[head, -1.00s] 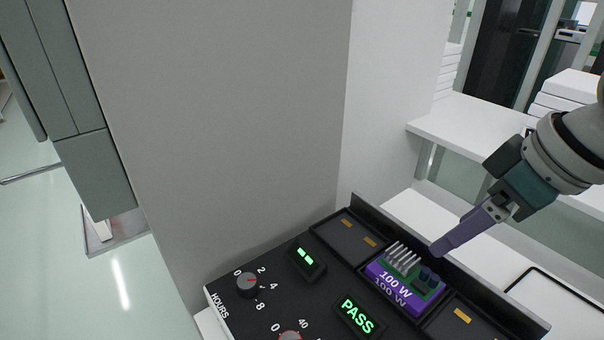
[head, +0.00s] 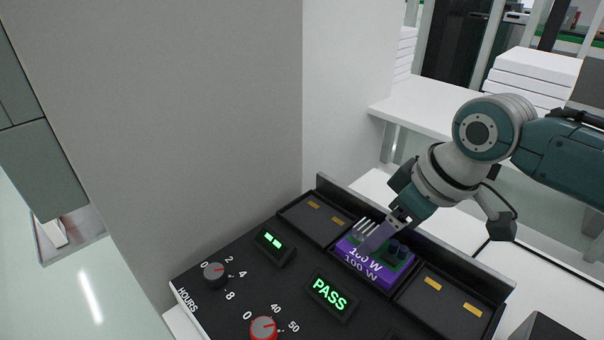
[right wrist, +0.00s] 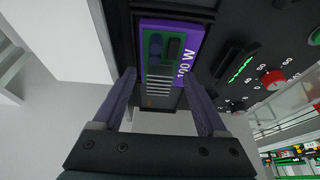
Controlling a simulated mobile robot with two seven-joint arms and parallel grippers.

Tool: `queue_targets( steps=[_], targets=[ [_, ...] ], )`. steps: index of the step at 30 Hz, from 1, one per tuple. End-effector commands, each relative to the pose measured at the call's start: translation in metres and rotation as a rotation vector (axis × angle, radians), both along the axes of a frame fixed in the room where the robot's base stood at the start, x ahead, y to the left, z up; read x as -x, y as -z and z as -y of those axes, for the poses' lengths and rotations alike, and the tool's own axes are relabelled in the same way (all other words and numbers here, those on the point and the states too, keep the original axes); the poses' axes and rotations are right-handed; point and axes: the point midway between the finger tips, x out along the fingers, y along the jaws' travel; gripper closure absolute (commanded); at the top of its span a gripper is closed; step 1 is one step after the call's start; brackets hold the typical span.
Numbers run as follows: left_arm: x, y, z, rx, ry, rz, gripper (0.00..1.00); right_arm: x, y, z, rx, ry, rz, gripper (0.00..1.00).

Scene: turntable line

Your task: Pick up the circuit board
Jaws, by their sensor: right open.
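The circuit board (head: 374,272) is purple and green with "100 W" lettering, silver fins and dark cylindrical parts. It sits in the middle slot of the black test panel (head: 240,299). My right gripper (head: 370,243) is over the board, its purple fingers pointing down and hiding part of it. In the right wrist view the circuit board (right wrist: 188,35) lies ahead of the open fingers (right wrist: 159,72), one towards each side, with nothing held between them. I cannot tell whether the fingertips touch it. My left gripper is not in view.
Empty slots with orange contacts lie on both sides, one left (head: 305,222) and one right (head: 440,305). A raised black ledge (head: 470,268) runs behind them. A lit "PASS" display (head: 330,293) and knobs stand in front. A grey wall (head: 200,120) rises behind the panel's left side.

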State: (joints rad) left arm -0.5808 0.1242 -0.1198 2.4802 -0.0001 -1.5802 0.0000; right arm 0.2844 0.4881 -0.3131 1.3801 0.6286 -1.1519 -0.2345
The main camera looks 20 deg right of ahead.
Motion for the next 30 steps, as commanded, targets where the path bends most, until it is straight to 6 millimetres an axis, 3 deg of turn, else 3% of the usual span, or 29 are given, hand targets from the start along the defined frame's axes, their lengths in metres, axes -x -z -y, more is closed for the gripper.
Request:
queue_targets(
  steps=[2,21,30],
  targets=[
    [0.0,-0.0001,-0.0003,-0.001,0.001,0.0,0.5,0.0002,-0.0002,0.0002,0.0,0.0,-0.001,0.28],
    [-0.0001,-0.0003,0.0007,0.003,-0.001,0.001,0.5,0.0005,-0.0002,0.0003,0.0,0.001,-0.001,1.0],
    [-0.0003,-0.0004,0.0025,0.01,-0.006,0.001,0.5,0.0002,-0.0006,0.0003,0.0,0.001,0.0,1.0]
  ],
)
